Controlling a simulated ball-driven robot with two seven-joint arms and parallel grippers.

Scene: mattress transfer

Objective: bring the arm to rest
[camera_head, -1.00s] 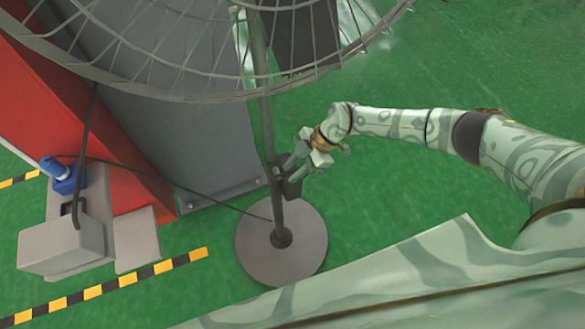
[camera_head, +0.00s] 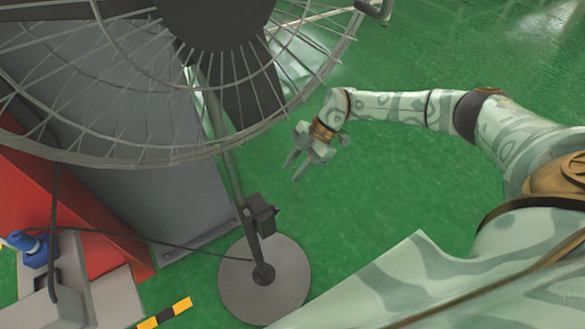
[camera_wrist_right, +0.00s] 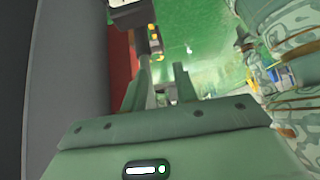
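My right gripper (camera_head: 295,170) hangs over the green floor to the right of a large caged fan's pole. Its two fingers are apart with nothing between them. They also show apart in the right wrist view (camera_wrist_right: 161,74). The dark box (camera_head: 262,215) on the fan pole (camera_head: 233,180) is below and left of the fingertips, with a visible gap in the head view. My right arm (camera_head: 390,106) reaches in from the right, bent at the elbow. My left gripper is in neither view.
The fan cage (camera_head: 120,155) fills the upper left. Its round grey base (camera_head: 290,285) stands on the floor. A grey and red structure (camera_head: 95,235) and a blue part (camera_head: 30,245) are at left. Open green floor (camera_head: 400,180) lies right of the pole.

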